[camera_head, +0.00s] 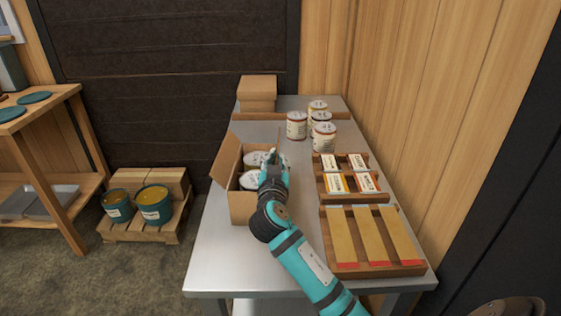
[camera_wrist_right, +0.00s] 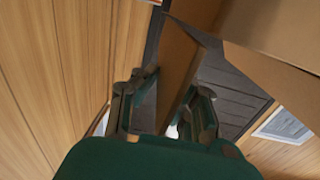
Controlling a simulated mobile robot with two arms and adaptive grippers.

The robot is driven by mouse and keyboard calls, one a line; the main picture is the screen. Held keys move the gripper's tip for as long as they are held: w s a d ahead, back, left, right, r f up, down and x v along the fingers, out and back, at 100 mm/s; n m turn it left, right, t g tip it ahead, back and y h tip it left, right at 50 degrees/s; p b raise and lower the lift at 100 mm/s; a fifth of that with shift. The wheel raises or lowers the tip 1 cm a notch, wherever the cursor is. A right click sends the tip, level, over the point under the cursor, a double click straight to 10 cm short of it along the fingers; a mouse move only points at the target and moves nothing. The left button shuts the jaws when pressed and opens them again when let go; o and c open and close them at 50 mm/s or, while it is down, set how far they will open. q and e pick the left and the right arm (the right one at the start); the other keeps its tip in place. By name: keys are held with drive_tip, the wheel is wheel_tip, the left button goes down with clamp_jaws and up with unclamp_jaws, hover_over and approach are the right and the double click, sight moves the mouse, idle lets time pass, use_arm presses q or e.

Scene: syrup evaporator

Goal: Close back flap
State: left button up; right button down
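An open cardboard box (camera_head: 243,208) stands on the metal table with white cans (camera_head: 250,180) inside. Its left flap (camera_head: 226,160) stands up and leans outward. My right gripper (camera_head: 272,157) is at the back right of the box, over its rim, and with my arm hides the right side and part of the back. In the right wrist view a narrow cardboard panel (camera_wrist_right: 177,70), seemingly the back flap, runs between the spread fingers of my right gripper (camera_wrist_right: 167,105). I cannot tell whether they touch it. My left gripper is out of view.
Several cans (camera_head: 297,125) stand behind and right of the box. Wooden trays with labels (camera_head: 338,183) and long strips (camera_head: 372,238) lie along the right. Stacked cardboard (camera_head: 256,90) sits at the back. The front left of the metal table (camera_head: 215,270) is clear.

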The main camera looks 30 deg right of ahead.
drive_tip(key=shift+w+a+n, duration=0.2)
drive_tip(key=shift+a+n, duration=0.1)
drive_tip(key=shift+n, duration=0.4)
drive_tip(key=c, duration=1.5)
unclamp_jaws()
drive_tip(key=v, duration=1.2)
